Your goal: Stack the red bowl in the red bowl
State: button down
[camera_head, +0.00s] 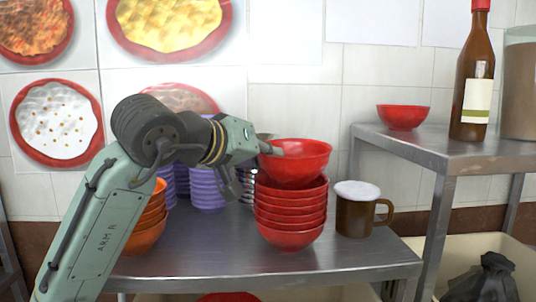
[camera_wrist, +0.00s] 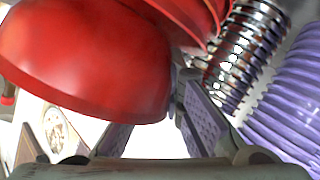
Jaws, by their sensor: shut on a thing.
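My gripper (camera_head: 262,147) is shut on a red bowl (camera_head: 297,160) by its left rim. The bowl is upright, slightly tilted, directly over a stack of several red bowls (camera_head: 290,222) on the metal table. Its base overlaps the stack's top rim in the picture; I cannot tell if they touch. In the wrist view, the held bowl (camera_wrist: 85,60) fills the upper left by my gripper's fingers (camera_wrist: 156,116), and part of the stack (camera_wrist: 195,14) shows at the top. Another red bowl (camera_head: 403,117) sits on the higher metal shelf at the right.
A brown mug (camera_head: 354,217) with a white top stands just right of the stack. Orange bowls (camera_head: 149,225) and purple stacks (camera_head: 207,188) stand to the left, with ridged metal ware (camera_wrist: 240,50) behind the stack. A sauce bottle (camera_head: 474,85) is on the shelf. The table front (camera_head: 210,255) is clear.

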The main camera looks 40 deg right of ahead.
jog(key=shift+s+a, duration=0.15)
jog(key=shift+a, duration=0.3)
jog(key=shift+f, duration=0.15)
dwell(0.6)
jog(key=shift+f, duration=0.3)
jog(key=shift+a+f, duration=0.1)
jog(key=shift+f, duration=0.2)
dwell(0.5)
jog(key=shift+b, duration=0.3)
jog(key=c, duration=1.6)
grip_release()
jog(key=shift+c, duration=0.2)
jog(key=shift+f, duration=0.1)
